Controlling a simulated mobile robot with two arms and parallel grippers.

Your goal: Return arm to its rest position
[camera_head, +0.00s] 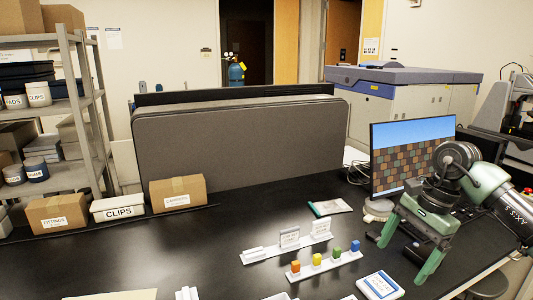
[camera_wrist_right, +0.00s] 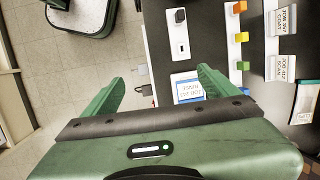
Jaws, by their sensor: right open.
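My right arm comes in from the right edge in the head view. Its green right gripper (camera_head: 402,260) is open, pointing down over the right side of the black table, in front of the monitor. In the right wrist view the fingers of the same gripper (camera_wrist_right: 160,78) are spread apart with nothing between them. My left gripper is not in view.
A monitor (camera_head: 412,150) stands behind the gripper. A white rack with colored blocks (camera_head: 326,264) and job-label holders (camera_head: 289,240) are to the left. A grey panel (camera_head: 240,145) and labelled boxes (camera_head: 178,192) line the back. The table's right edge is close; floor (camera_wrist_right: 40,80) shows beyond it.

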